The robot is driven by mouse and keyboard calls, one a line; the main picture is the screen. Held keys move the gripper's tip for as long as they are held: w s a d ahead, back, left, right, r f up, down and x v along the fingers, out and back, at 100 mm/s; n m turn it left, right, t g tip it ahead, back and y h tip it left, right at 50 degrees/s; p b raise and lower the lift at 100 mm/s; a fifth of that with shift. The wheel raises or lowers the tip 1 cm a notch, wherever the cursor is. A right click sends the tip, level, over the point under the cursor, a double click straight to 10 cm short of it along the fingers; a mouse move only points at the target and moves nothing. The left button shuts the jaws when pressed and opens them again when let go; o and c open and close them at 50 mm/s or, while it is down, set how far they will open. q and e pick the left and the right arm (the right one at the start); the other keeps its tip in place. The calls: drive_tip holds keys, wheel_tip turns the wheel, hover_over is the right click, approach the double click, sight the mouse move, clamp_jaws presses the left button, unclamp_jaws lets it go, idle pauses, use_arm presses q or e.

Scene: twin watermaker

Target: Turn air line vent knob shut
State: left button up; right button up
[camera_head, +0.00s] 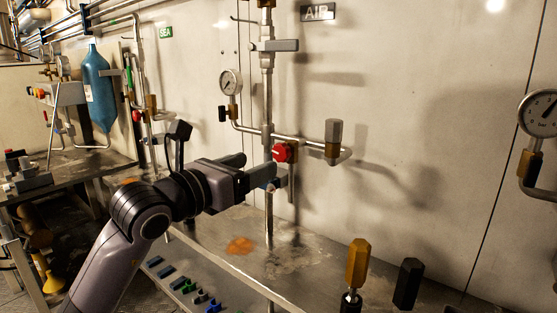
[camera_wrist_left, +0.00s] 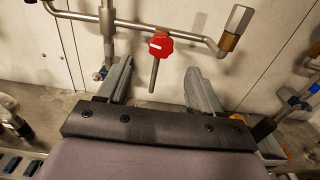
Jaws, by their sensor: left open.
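The red knob (camera_head: 281,152), with a white mark on its face, sits on the lower branch of the air line pipework under the AIR sign (camera_head: 318,12). My left gripper (camera_head: 262,168) is open, just below and left of the knob in the head view. In the left wrist view the red knob (camera_wrist_left: 161,45) shows beyond and between the open fingers (camera_wrist_left: 158,70), apart from both. A short metal stub pipe (camera_wrist_left: 154,76) hangs below the knob there. Nothing is between the fingers' pads that I can see held. My right gripper is not in view.
A pressure gauge (camera_head: 231,82) and a grey hex fitting (camera_head: 333,132) flank the knob on the same pipework. A metal bench (camera_head: 310,265) lies below, with an orange hex handle (camera_head: 358,262) and a black one (camera_head: 408,283).

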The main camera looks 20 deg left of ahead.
sight(279, 155)
use_arm(q)
drive_tip(key=shift+p+x, duration=0.45)
drive_tip(key=shift+x, duration=3)
drive_tip(key=c, duration=1.1)
